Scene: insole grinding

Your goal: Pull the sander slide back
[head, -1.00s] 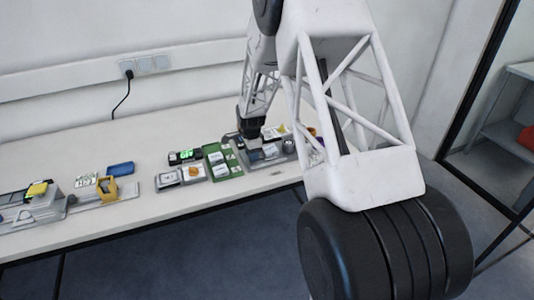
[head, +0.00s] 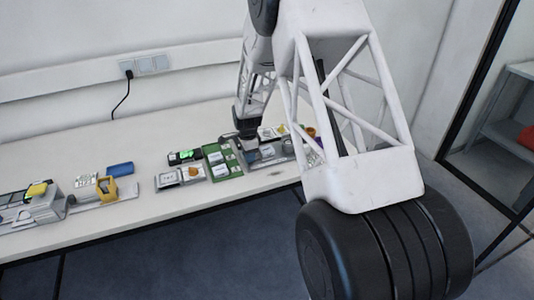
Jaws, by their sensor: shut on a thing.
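The grey sander unit (head: 267,158) stands on the bench at the right end of the row of devices, with white labels on top. My gripper (head: 249,141) points down at its left part and is shut on the sander slide, a small grey-blue block. The fingertips are small and dark here, so the exact grip is hard to see. My arm hides part of the unit's right side.
A green board (head: 222,160) with white labels lies close to the left of the sander. Further left are a black device with a green display (head: 186,156), a blue block (head: 119,169) and a yellow clamp (head: 107,188). The bench behind them is clear.

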